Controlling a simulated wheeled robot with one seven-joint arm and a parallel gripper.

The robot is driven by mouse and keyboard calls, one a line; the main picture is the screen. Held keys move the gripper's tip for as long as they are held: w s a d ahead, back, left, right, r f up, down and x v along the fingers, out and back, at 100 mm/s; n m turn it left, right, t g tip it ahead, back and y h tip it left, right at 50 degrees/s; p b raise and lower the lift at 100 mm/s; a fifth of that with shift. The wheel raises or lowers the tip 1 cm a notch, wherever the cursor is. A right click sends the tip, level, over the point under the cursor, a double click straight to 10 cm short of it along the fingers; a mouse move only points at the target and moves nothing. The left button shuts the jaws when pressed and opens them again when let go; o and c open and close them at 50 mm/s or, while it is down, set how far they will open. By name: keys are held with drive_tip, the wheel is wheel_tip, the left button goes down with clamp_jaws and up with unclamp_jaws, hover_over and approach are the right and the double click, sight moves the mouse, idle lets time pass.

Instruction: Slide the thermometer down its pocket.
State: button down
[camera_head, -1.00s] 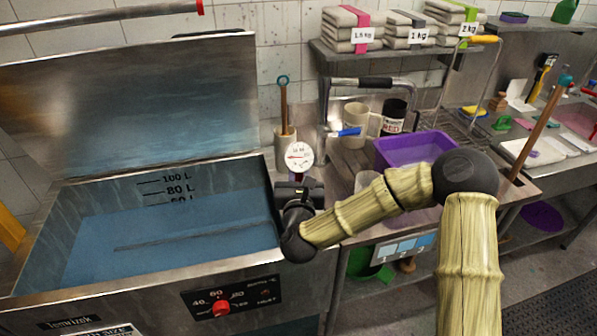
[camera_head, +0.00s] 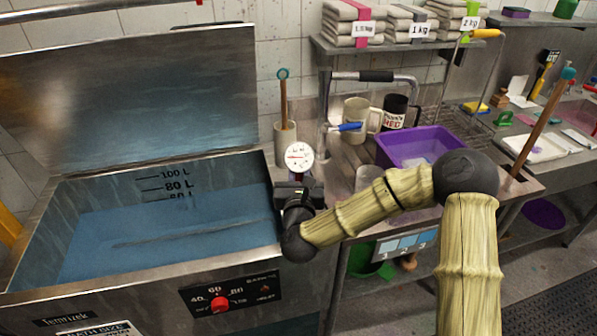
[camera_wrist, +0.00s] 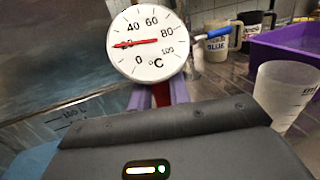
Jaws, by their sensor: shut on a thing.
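The thermometer's round white dial (camera_head: 299,156) with a red pointer stands above my gripper (camera_head: 298,182) at the right rim of the steel bath (camera_head: 262,165). In the wrist view the dial (camera_wrist: 147,43) faces the camera, with the pointer near 20 °C. My gripper (camera_wrist: 160,94) is shut on the thermometer just below the dial, where purplish and red parts show between dark gripper edges. The stem and the pocket are hidden behind my gripper and wrist, so I cannot tell how deep the stem sits.
The bath holds blue liquid (camera_head: 150,235) and its lid (camera_head: 130,95) is raised behind. A beaker with a stirring rod (camera_head: 285,140) stands close behind the dial. To the right are a clear cup (camera_head: 368,178), mugs (camera_head: 355,118) and a purple basin (camera_head: 420,145).

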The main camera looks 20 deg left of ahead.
wheel_tip(320, 180, down, 11)
drive_tip(key=b, duration=1)
idle(3.9)
drive_tip(key=c, duration=1.2)
unclamp_jaws()
drive_tip(key=shift+c, duration=0.2)
drive_tip(key=shift+d, duration=0.1)
